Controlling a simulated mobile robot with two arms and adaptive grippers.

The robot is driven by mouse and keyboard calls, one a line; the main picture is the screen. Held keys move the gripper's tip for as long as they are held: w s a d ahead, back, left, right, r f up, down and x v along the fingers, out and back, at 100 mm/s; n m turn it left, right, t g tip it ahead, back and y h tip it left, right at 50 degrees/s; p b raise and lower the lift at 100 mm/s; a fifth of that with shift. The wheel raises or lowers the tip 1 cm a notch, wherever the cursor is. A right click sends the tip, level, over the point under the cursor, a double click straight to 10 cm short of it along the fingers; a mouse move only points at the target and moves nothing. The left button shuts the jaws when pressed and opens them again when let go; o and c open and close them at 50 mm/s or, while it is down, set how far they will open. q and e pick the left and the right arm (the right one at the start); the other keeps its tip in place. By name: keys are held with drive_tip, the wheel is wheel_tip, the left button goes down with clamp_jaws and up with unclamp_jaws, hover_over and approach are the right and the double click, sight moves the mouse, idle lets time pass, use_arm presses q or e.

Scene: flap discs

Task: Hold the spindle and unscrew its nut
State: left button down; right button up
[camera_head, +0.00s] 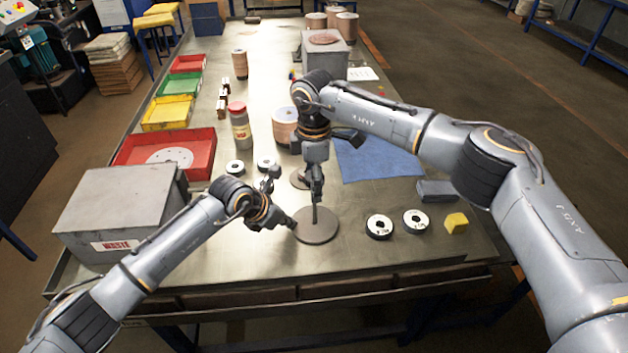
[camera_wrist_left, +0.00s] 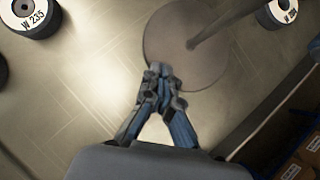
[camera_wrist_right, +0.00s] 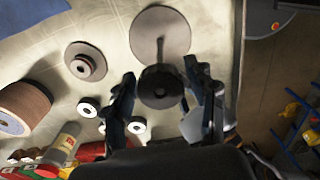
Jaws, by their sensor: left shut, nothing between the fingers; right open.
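The spindle has a flat round base (camera_head: 322,230) near the front of the table, with a thin upright rod (camera_head: 315,212). The base (camera_wrist_left: 180,50) and rod (camera_wrist_left: 215,25) also show in the left wrist view. In the right wrist view a dark round nut (camera_wrist_right: 160,88) sits at the rod's upper end. My left gripper (camera_head: 291,222) is shut and empty, low at the left edge of the base, apart from the rod; its closed tips (camera_wrist_left: 160,68) show in its wrist view. My right gripper (camera_wrist_right: 160,78) is open above the spindle, its fingers on either side of the nut.
Two labelled rings (camera_head: 379,226) (camera_head: 415,221), a yellow block (camera_head: 456,222) and a grey block (camera_head: 435,190) lie right of the spindle. A blue cloth (camera_head: 385,160) lies behind. A grey waste box (camera_head: 115,200), red tray (camera_head: 205,160) and bottle (camera_head: 240,130) stand left.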

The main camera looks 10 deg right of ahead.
drive_tip(key=shift+m, duration=1.2)
drive_tip(key=c, duration=0.9)
drive_tip(key=shift+o, duration=0.2)
drive_tip(key=n, duration=2.8)
drive_tip(key=shift+d+n, duration=0.1)
drive_tip(key=shift+n, duration=0.3)
